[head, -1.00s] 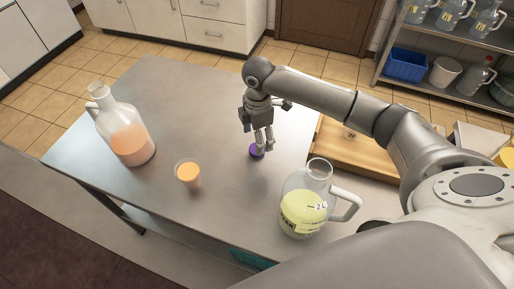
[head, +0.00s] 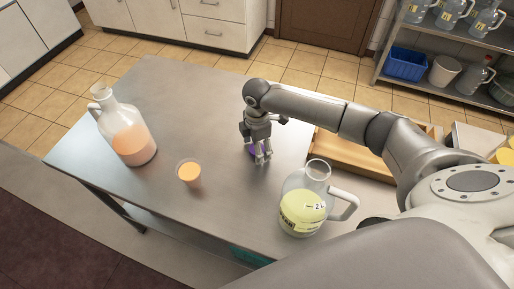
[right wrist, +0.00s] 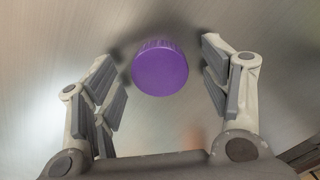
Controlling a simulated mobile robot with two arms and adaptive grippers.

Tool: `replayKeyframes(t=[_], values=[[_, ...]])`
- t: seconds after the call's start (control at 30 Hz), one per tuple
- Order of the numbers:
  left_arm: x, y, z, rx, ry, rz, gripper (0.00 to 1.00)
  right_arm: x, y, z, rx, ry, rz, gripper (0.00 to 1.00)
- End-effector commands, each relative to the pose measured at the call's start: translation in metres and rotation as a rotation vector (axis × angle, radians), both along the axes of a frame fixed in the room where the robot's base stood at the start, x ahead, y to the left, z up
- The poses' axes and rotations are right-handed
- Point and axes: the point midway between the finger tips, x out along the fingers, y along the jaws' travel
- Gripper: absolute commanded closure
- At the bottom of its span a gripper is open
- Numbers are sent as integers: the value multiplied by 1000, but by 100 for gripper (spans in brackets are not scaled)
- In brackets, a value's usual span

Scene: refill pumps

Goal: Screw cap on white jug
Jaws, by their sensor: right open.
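A purple cap (right wrist: 160,70) lies on the steel table between and just beyond the open fingers of my right gripper (right wrist: 160,95) in the right wrist view. In the head view the cap (head: 252,151) is mostly hidden behind the right gripper (head: 260,160), which points down at the table. My left gripper is out of view.
A small cup of orange liquid (head: 188,173) stands on the table (head: 185,95) between the jugs. A wooden tray (head: 338,151) lies under my right arm. The far left of the tabletop is clear.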

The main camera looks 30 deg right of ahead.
Motion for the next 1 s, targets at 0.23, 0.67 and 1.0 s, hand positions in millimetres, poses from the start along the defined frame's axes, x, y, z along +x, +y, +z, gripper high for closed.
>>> replayKeyframes(t=[0.23,0.67,1.0], values=[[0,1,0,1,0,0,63,0,0,0,0,0,0,34],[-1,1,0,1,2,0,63,0,0,1,0,0,0,61],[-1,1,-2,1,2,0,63,1,0,13,1,-3,-1,61]])
